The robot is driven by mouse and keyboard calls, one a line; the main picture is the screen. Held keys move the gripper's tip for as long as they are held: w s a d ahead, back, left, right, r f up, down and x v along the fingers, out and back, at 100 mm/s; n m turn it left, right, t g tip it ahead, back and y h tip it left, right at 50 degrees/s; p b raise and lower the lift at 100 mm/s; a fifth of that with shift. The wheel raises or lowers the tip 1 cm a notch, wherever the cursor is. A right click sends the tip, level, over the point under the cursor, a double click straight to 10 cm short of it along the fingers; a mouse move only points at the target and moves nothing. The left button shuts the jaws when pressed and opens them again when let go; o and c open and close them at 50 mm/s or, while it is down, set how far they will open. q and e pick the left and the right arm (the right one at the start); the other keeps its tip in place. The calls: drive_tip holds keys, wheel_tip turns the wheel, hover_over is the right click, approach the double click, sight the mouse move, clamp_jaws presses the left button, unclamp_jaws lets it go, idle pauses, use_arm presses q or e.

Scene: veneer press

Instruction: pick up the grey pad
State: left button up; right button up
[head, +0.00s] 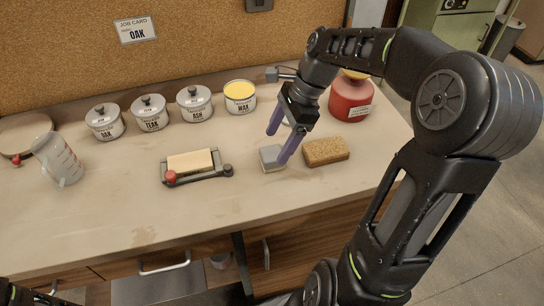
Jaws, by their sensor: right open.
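The grey pad (269,158) is a small pale grey block lying on the worktop, right of the press with the cream block. My right gripper (276,147) is open, with its purple fingers pointing down at the pad. One finger overlaps the pad's right side in the picture, and the other is above and behind it. I cannot tell whether either finger touches the pad. My left gripper does not show; only a dark bit of my arm is at the lower left corner.
A brown sponge (326,151) lies close right of the pad. The small press (197,175) holds a cream block to the left. Several lidded tins, an open yellow wax tin (240,97) and a red container (350,100) stand behind. A measuring jug (58,160) is at left. The front middle worktop is clear.

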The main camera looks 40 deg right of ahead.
sight(273, 152)
drive_tip(key=x, duration=0.4)
drive_tip(key=shift+a+f, duration=0.15)
drive_tip(key=shift+f, duration=0.2)
drive_tip(key=shift+c, duration=0.3)
drive_tip(key=c, duration=1.6)
drive_tip(key=shift+o, duration=0.2)
wheel_tip(273, 152, up, 10)
drive_tip(key=shift+w+r, duration=0.1)
drive_tip(key=o, duration=0.9)
drive_tip(key=c, duration=0.6)
